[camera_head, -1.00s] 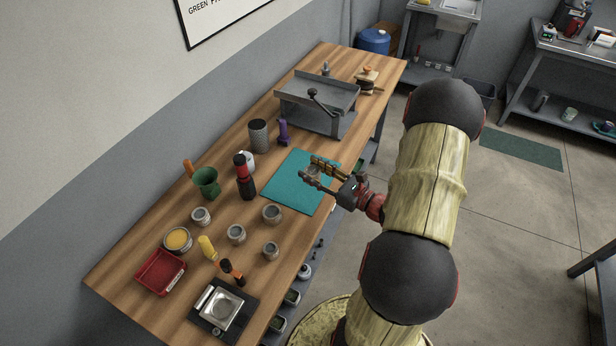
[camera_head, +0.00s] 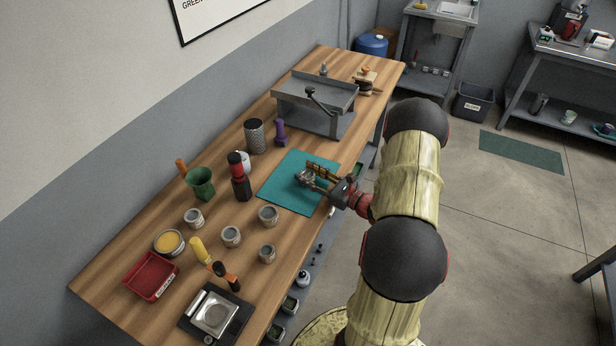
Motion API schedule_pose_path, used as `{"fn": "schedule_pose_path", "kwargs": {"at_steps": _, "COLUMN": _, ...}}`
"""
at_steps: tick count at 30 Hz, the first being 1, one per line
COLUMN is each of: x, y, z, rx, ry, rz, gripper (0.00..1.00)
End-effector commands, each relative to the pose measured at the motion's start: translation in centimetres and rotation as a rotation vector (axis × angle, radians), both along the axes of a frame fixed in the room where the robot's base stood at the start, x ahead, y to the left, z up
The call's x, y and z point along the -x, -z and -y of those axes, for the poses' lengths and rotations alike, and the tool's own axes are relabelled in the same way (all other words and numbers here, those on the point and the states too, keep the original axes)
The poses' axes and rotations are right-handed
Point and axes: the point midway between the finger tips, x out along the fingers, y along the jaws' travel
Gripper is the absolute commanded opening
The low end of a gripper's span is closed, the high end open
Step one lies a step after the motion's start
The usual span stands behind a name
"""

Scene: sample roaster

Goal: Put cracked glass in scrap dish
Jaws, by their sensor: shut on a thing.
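My gripper (camera_head: 309,174) is over the teal mat (camera_head: 281,190) in the middle of the bench. It is shut on a small greyish, glassy thing (camera_head: 306,177), which looks like the glass. The fingers partly cover it, and a crack is too small to make out. I cannot tell whether it touches the mat. A red dish (camera_head: 151,277) with a white label, likely the scrap dish, sits at the bench's near left, well apart from my gripper.
A scale (camera_head: 214,315) stands in front. A grey metal stand (camera_head: 316,100) is behind the mat.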

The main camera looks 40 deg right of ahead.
Motion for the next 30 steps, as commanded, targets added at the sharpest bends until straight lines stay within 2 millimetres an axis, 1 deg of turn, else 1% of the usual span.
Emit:
{"fn": "schedule_pose_path", "kwargs": {"at_steps": 5, "x": -0.01, "y": -0.24, "z": 0.04, "rx": 0.002, "ry": 0.000, "rz": 0.001, "gripper": 0.10}}
{"fn": "schedule_pose_path", "kwargs": {"at_steps": 9, "x": -0.01, "y": 0.17, "z": 0.03, "rx": 0.001, "ry": 0.000, "rz": 0.001, "gripper": 0.10}}
{"fn": "schedule_pose_path", "kwargs": {"at_steps": 10, "x": 0.01, "y": 0.10, "z": 0.02, "rx": 0.001, "ry": 0.000, "rz": 0.000, "gripper": 0.39}}
{"fn": "schedule_pose_path", "kwargs": {"at_steps": 18, "x": 0.01, "y": 0.06, "z": 0.02, "rx": 0.001, "ry": 0.000, "rz": 0.000, "gripper": 0.54}}
{"fn": "schedule_pose_path", "kwargs": {"at_steps": 19, "x": 0.01, "y": 0.06, "z": 0.02, "rx": 0.001, "ry": 0.000, "rz": 0.000, "gripper": 0.55}}
{"fn": "schedule_pose_path", "kwargs": {"at_steps": 26, "x": 0.01, "y": 0.06, "z": 0.02, "rx": 0.001, "ry": 0.000, "rz": 0.000, "gripper": 0.55}}
{"fn": "schedule_pose_path", "kwargs": {"at_steps": 30, "x": 0.19, "y": -0.33, "z": 0.11, "rx": 0.000, "ry": 0.002, "rz": 0.000, "gripper": 0.55}}
